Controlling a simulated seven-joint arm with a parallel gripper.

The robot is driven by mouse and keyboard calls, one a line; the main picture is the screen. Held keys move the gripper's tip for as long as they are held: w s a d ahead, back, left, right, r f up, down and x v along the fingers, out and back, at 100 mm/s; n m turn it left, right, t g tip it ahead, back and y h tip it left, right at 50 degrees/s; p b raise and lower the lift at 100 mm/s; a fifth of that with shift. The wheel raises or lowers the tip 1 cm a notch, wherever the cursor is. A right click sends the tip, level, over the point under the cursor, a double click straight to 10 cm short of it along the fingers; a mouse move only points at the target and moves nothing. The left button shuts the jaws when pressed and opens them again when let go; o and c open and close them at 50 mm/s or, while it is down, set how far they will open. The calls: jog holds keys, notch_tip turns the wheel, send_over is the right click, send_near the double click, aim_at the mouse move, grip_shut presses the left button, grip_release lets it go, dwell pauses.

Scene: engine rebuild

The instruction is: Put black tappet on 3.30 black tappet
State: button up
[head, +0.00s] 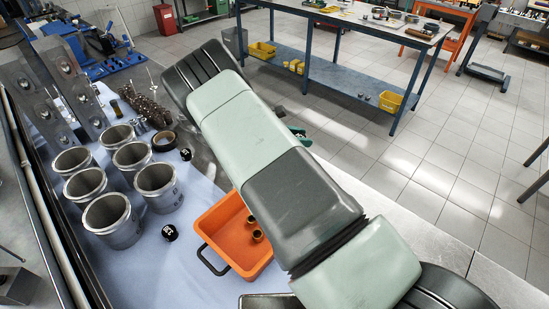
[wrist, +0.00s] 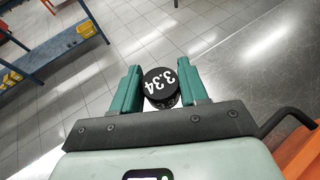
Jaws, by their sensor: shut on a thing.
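My gripper (wrist: 160,76) is shut on a black tappet (wrist: 161,88) marked 3.34 in white, held between its two green fingers in the wrist view. Two black tappets with white marks stand on the pale blue table cover: one (head: 170,232) left of the orange tray, the other (head: 186,154) farther back beside a dark ring. Their numbers are too small to read surely. My gripper is apart from both.
An orange tray (head: 268,268) with a dark handle holds small brass-coloured parts. Several metal cylinder liners (head: 112,230) stand at the left. A dark ring (head: 164,141), a camshaft-like part (head: 146,108) and metal blocks lie farther back. The cover is clear in front of the near tappet.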

jog(key=shift+r, duration=0.45)
jog(key=shift+a, duration=0.4)
jog(key=s+a+r+n+t+y, duration=0.1)
jog(key=s+a+n+t, duration=0.1)
jog(key=a, duration=0.4)
jog(key=s+a+r+n+t+y, duration=0.1)
jog(key=s+a+n+t, duration=0.1)
jog(key=a, duration=0.5)
jog(key=n+t+y, duration=0.6)
jog(key=n+y, duration=0.5)
send_over(168, 230)
notch_tip(168, 230, down, 4)
jog(key=shift+r, duration=0.1)
jog(key=shift+f, duration=2.5)
